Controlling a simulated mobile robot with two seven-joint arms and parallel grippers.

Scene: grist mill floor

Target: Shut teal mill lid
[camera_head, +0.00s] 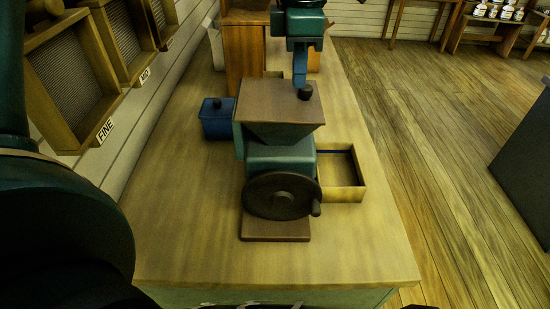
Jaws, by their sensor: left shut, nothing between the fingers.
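The teal mill (282,160) stands on the wooden bench, with a dark handwheel on its near face and a brown base. A flat brown lid (265,104) lies across the top of its hopper and looks level. A dark round knob (305,93) sits toward the lid's far right part. My left gripper (301,80) points down from the top of the view, shut and empty. Its blue fingertips are right above the knob; I cannot tell whether they touch it. My right gripper is not in view.
A blue box (217,119) stands left of the mill, and an open wooden drawer or tray (342,194) is at its right. A wooden cabinet (245,58) is behind. Framed sieves (70,75) hang on the left wall. The bench's near part (190,245) is clear.

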